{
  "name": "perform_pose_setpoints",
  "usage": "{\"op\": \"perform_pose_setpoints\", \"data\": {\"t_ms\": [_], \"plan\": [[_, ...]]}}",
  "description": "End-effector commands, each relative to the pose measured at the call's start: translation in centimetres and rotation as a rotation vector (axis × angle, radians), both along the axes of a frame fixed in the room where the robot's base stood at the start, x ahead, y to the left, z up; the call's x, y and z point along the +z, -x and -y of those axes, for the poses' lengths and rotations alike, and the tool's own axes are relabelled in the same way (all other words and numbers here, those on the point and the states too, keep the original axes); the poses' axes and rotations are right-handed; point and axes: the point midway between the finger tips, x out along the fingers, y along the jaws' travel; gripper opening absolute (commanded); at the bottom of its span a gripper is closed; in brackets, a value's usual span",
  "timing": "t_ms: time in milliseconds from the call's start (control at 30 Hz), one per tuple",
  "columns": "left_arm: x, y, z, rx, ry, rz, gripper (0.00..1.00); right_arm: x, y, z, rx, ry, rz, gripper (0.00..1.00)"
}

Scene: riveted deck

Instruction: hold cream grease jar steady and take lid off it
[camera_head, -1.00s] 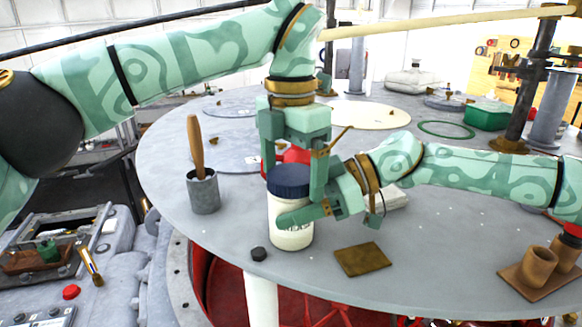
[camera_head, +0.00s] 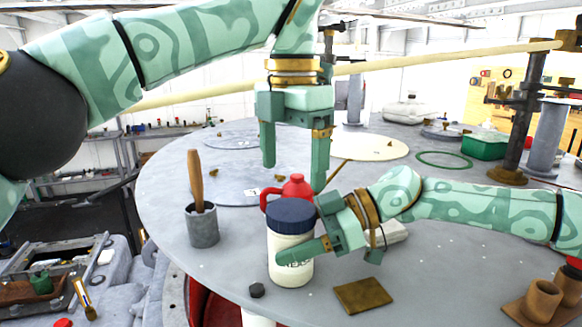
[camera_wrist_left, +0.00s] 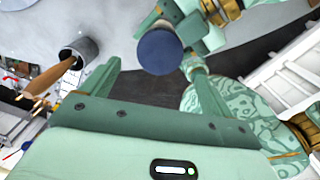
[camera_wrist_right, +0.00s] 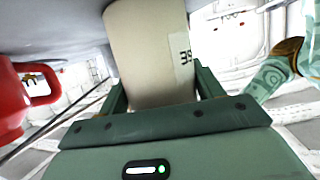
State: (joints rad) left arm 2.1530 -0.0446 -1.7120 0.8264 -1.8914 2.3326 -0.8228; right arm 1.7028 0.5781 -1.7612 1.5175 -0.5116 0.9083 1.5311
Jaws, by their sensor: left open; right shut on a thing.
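The cream grease jar (camera_head: 277,265) stands upright near the front of the round grey table. Its dark blue lid (camera_head: 290,213) sits on its top. My right gripper (camera_head: 304,246) is shut on the jar's body from the right; one finger crosses its front, partly covering the label. The right wrist view shows the cream jar wall (camera_wrist_right: 145,55) between the fingers. My left gripper (camera_head: 294,176) is open and empty, pointing down above the lid and apart from it. In the left wrist view the round lid (camera_wrist_left: 160,52) appears beyond the open fingers.
A red jug (camera_head: 297,186) stands close behind the jar. A grey cup with a wooden-handled tool (camera_head: 203,226) is to the left. Brown cups (camera_head: 542,300) stand at right.

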Motion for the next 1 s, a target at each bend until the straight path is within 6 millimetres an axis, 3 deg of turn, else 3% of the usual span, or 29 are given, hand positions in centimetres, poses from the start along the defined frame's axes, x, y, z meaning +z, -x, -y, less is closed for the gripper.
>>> {"op": "perform_pose_setpoints", "data": {"t_ms": [200,400,767,933,1000], "plan": [[-3.8,0.0,-0.1,-0.004,0.002,-0.004,0.87,0.1,0.0,0.0,0.0,-0.001,0.001,0.02],[-6.4,0.0,0.0,-0.001,0.001,-0.002,0.87,0.1,0.0,0.0,0.0,-0.001,0.001,0.02],[-7.1,0.0,0.0,0.001,0.002,0.002,0.87,0.1,0.0,0.0,0.0,-0.001,0.0,0.02],[-7.1,0.0,0.0,0.001,0.002,0.002,0.43,0.1,0.0,0.0,0.0,-0.001,0.001,0.02],[-7.1,0.0,0.0,0.001,0.002,0.002,0.42,0.1,0.0,0.0,0.0,-0.001,0.001,0.02]]}}
